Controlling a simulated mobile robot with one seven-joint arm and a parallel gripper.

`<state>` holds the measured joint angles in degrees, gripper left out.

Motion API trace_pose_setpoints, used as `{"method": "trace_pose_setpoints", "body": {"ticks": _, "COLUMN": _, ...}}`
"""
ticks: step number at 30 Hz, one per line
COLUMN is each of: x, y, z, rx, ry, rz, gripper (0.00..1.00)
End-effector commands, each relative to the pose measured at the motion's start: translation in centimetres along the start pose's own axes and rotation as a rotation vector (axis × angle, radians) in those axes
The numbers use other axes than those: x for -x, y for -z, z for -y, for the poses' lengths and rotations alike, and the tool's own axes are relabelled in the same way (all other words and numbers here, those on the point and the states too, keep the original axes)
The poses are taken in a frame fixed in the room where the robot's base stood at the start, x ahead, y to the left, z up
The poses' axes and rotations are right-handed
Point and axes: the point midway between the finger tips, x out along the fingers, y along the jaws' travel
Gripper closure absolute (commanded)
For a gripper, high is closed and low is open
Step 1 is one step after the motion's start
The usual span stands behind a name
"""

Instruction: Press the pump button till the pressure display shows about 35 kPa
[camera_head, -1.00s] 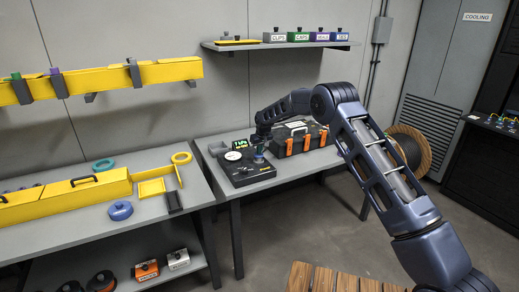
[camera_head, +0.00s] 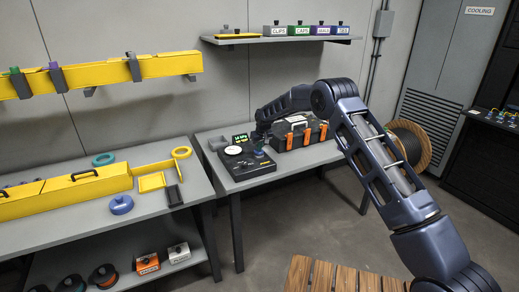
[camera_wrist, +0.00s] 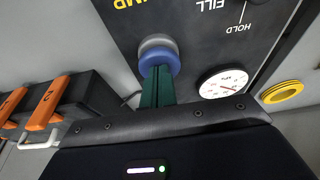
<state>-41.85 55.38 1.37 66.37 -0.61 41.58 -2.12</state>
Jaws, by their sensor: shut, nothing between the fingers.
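The black pump panel (camera_head: 240,172) lies on the right-hand bench. The blue pump button (camera_wrist: 160,58) sits on a grey collar in the wrist view, close to the word "PUMP". My gripper (camera_wrist: 161,72) is shut and empty, its green fingers together with their tips at the button's edge; I cannot tell how firmly they touch. In the head view my gripper (camera_head: 260,150) is over the panel's right part. The pressure display (camera_head: 240,138) is lit green, and its figure is too small to read surely, perhaps about 14 kPa. A white dial gauge (camera_wrist: 222,83) shows beside the fingers.
A black case with orange latches (camera_head: 300,136) stands right beside the panel and also shows in the wrist view (camera_wrist: 45,110). A yellow ring (camera_wrist: 283,91) is right of the panel in the wrist view. The left bench (camera_head: 100,225) holds yellow fixtures.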

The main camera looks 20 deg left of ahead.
Motion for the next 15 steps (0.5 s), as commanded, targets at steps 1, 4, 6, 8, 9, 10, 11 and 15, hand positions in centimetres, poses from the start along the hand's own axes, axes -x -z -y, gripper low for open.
{"method": "trace_pose_setpoints", "body": {"ticks": 1, "x": 0.8, "y": 0.2, "z": 0.0, "rx": 0.0, "ry": 0.0, "rz": 0.0, "gripper": 1.0}}
{"method": "trace_pose_setpoints", "body": {"ticks": 4, "x": 2.6, "y": 0.8, "z": 0.0, "rx": -0.001, "ry": 0.0, "rz": -0.004, "gripper": 1.0}}
{"method": "trace_pose_setpoints", "body": {"ticks": 6, "x": 4.2, "y": 0.9, "z": -0.1, "rx": -0.001, "ry": 0.0, "rz": -0.004, "gripper": 1.0}}
{"method": "trace_pose_setpoints", "body": {"ticks": 8, "x": 5.4, "y": 0.9, "z": -0.1, "rx": -0.001, "ry": -0.001, "rz": -0.005, "gripper": 1.0}}
{"method": "trace_pose_setpoints", "body": {"ticks": 9, "x": 6.2, "y": 1.0, "z": -0.1, "rx": -0.001, "ry": -0.001, "rz": -0.006, "gripper": 1.0}}
{"method": "trace_pose_setpoints", "body": {"ticks": 10, "x": 6.8, "y": 0.9, "z": -0.1, "rx": -0.001, "ry": -0.001, "rz": -0.006, "gripper": 1.0}}
{"method": "trace_pose_setpoints", "body": {"ticks": 11, "x": 7.4, "y": 0.9, "z": -0.1, "rx": -0.001, "ry": -0.001, "rz": -0.005, "gripper": 1.0}}
{"method": "trace_pose_setpoints", "body": {"ticks": 15, "x": 9.9, "y": 0.9, "z": -0.1, "rx": 0.0, "ry": -0.001, "rz": -0.006, "gripper": 1.0}}
